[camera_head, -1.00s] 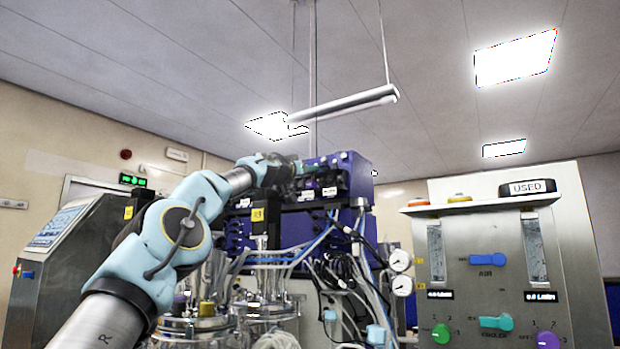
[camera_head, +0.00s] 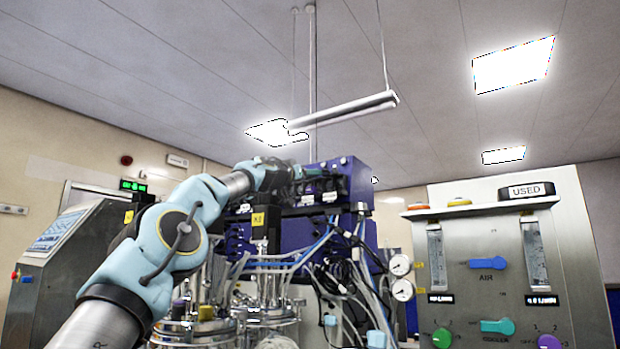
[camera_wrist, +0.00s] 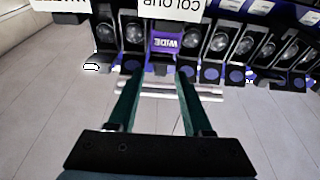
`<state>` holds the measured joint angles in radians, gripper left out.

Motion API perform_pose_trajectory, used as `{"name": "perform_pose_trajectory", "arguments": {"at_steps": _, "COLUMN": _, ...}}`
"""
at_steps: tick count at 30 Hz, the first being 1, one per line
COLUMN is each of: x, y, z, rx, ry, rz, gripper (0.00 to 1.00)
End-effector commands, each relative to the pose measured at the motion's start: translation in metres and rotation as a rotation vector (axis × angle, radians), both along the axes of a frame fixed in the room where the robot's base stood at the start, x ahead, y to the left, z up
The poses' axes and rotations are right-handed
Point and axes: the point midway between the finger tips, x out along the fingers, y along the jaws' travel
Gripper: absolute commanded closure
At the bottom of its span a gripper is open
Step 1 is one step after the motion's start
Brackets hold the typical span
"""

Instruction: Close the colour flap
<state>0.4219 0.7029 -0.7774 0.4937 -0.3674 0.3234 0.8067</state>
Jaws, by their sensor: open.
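In the wrist view a white label reading COLOUR (camera_wrist: 172,8) shows upside down at the top edge. Directly below it is a purple part marked WIDE (camera_wrist: 165,43), in a row of dark pump-like units with round clear parts. I cannot tell for certain which piece is the flap or how far it stands open. My gripper (camera_wrist: 158,74) is open, with its green fingertips just below the purple part, one towards each side, and nothing held between them. In the head view my gripper is small at the front of the blue-purple unit (camera_head: 345,180), and contact cannot be told.
More similar units (camera_wrist: 245,47) flank the purple part closely on both sides. Below the unit in the head view are tubes, cables and glass vessels (camera_head: 270,318). A steel control panel (camera_head: 460,280) stands at the right, and a hanging lamp (camera_head: 345,110) is above.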

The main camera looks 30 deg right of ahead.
Motion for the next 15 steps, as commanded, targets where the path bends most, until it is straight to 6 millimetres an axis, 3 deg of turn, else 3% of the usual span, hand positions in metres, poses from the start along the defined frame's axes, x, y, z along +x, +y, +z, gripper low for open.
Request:
{"name": "perform_pose_trajectory", "arguments": {"at_steps": 1, "x": -0.002, "y": 0.004, "z": -0.007, "rx": 0.0, "ry": -0.002, "rz": 0.001, "gripper": 0.5}}
{"name": "perform_pose_trajectory", "arguments": {"at_steps": 15, "x": -0.043, "y": 0.078, "z": -0.008, "rx": 0.0, "ry": -0.004, "rz": 0.003, "gripper": 0.5}}
